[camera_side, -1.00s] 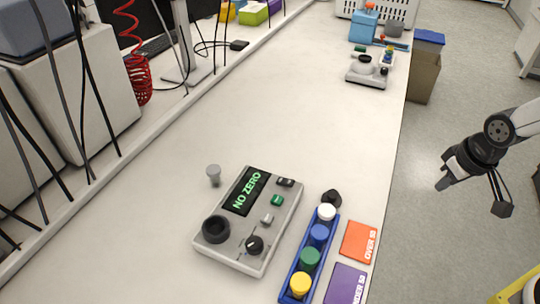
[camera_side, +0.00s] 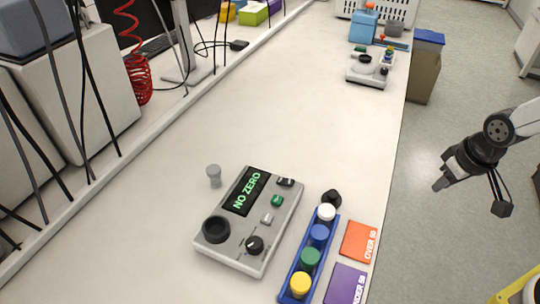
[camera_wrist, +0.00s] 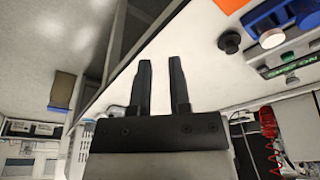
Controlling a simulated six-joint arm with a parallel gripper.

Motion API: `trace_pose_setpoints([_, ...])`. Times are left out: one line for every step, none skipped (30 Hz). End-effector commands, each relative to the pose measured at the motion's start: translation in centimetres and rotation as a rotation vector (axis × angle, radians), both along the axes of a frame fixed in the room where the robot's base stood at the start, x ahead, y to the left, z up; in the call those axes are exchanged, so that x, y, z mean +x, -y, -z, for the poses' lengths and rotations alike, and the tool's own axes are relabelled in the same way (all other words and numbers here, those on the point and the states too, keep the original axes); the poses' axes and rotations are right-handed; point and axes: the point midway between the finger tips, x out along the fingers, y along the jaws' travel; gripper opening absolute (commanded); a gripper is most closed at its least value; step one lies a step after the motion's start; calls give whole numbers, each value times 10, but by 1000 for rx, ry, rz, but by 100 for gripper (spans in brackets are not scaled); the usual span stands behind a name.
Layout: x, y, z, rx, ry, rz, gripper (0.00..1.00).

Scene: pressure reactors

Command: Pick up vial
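A blue rack (camera_side: 292,268) stands right of the grey device and holds vials with a white cap (camera_side: 326,212), a blue cap (camera_side: 319,234), a green cap (camera_side: 310,257) and a yellow cap (camera_side: 300,284). A small grey-topped piece (camera_side: 213,174), perhaps a vial, stands alone left of the device. My gripper (camera_side: 441,174) is off the bench's right edge, over the floor, far from the vials. In the wrist view the gripper (camera_wrist: 160,64) shows its two fingers apart with nothing between. The rack's white-capped end (camera_wrist: 272,38) shows at upper right there.
The grey device (camera_side: 248,222) reads "NO ZERO". A black round knob (camera_side: 331,198) sits by the rack's far end. An orange card (camera_side: 360,242) and a purple card (camera_side: 346,285) lie along the bench edge. The middle of the bench is clear.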

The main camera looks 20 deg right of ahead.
Motion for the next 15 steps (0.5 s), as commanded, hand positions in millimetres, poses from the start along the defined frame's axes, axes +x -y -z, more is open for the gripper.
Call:
trace_pose_setpoints([0,0,0,0,0,0,41])
trace_pose_setpoints([0,0,0,0,0,0,51])
trace_pose_setpoints([0,0,0,0,0,0,64])
trace_pose_setpoints([0,0,0,0,0,0,73])
trace_pose_setpoints([0,0,0,0,0,0,83])
trace_pose_setpoints([0,0,0,0,0,0,94])
trace_pose_setpoints([0,0,0,0,0,0,94])
trace_pose_setpoints([0,0,0,0,0,0,94])
trace_pose_setpoints([0,0,0,0,0,0,94])
trace_pose_setpoints([0,0,0,0,0,0,94])
trace_pose_setpoints([0,0,0,0,0,0,94])
trace_pose_setpoints([0,0,0,0,0,0,94])
trace_pose_setpoints([0,0,0,0,0,0,94])
trace_pose_setpoints([0,0,0,0,0,0,94])
trace_pose_setpoints([0,0,0,0,0,-2,94])
